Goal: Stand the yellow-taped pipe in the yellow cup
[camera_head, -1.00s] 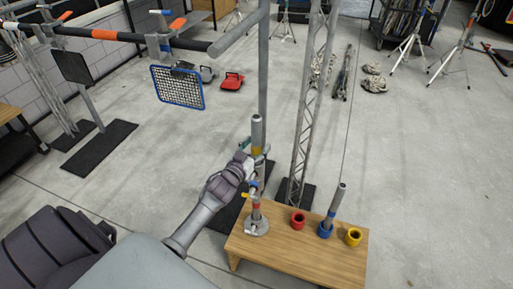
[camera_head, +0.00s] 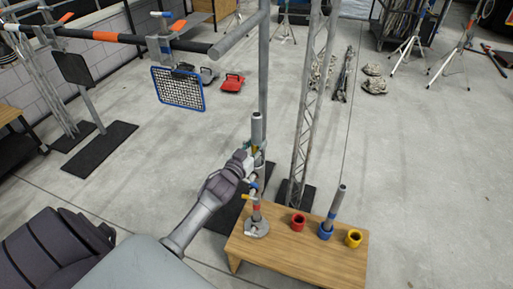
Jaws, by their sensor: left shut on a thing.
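My left gripper (camera_head: 258,160) is shut on the yellow-taped pipe (camera_head: 257,128), a grey upright tube with a yellow band just above the fingers. The fingers hide part of the pipe, and I cannot tell where its lower end stops against the stand below. The yellow cup (camera_head: 353,239) is at the right end of the wooden bench (camera_head: 290,256), and nothing shows standing in it. The gripper and pipe are to the left of the cup and higher in the picture. My right gripper is not in view.
A post stand with coloured bands (camera_head: 256,208) is at the bench's left end. A red cup (camera_head: 298,221) and a blue cup (camera_head: 326,231) holding a grey pipe (camera_head: 338,200) stand between it and the yellow cup. A lattice truss (camera_head: 306,120) rises behind the bench.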

